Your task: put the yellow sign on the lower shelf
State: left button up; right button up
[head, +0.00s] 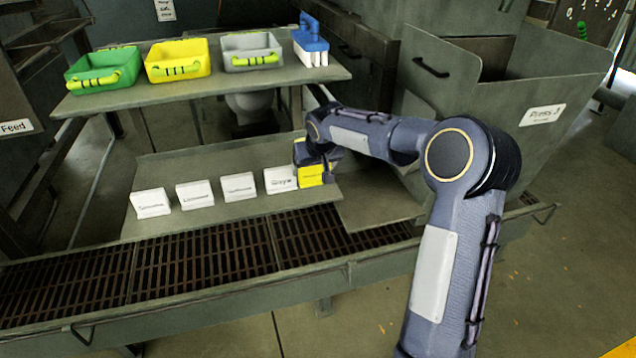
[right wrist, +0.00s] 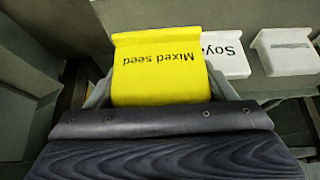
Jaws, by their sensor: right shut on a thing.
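The yellow sign (head: 311,176) is at the right end of the lower shelf (head: 226,213), beside the white sign that reads "Soya". In the right wrist view the yellow sign (right wrist: 160,72) reads "Mixed seed", upside down in the picture. My right gripper (head: 322,160) is shut on the yellow sign, reaching it from the right; the gripper hides part of it. The wrist view shows the sign between the fingers. I cannot tell whether the sign's base touches the shelf. My left gripper is in neither view.
Several white signs (head: 195,195) stand in a row left of the yellow one. The upper shelf (head: 140,93) holds green (head: 103,70), yellow (head: 178,60) and grey (head: 252,52) bins and a blue brush (head: 311,45). A grate (head: 200,262) runs in front; a press (head: 510,85) stands right.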

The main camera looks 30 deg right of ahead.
aim_at(319, 179)
jog(key=shift+w+d+f, duration=0.15)
jog(key=shift+d+f, duration=0.5)
jog(key=shift+f, duration=0.2)
jog(key=shift+d+f+b, duration=0.2)
jog(key=shift+f+b, duration=0.45)
jog(key=shift+f, duration=1)
jog(key=shift+f, duration=0.15)
jog(key=o, duration=1)
jog(key=shift+c, duration=0.2)
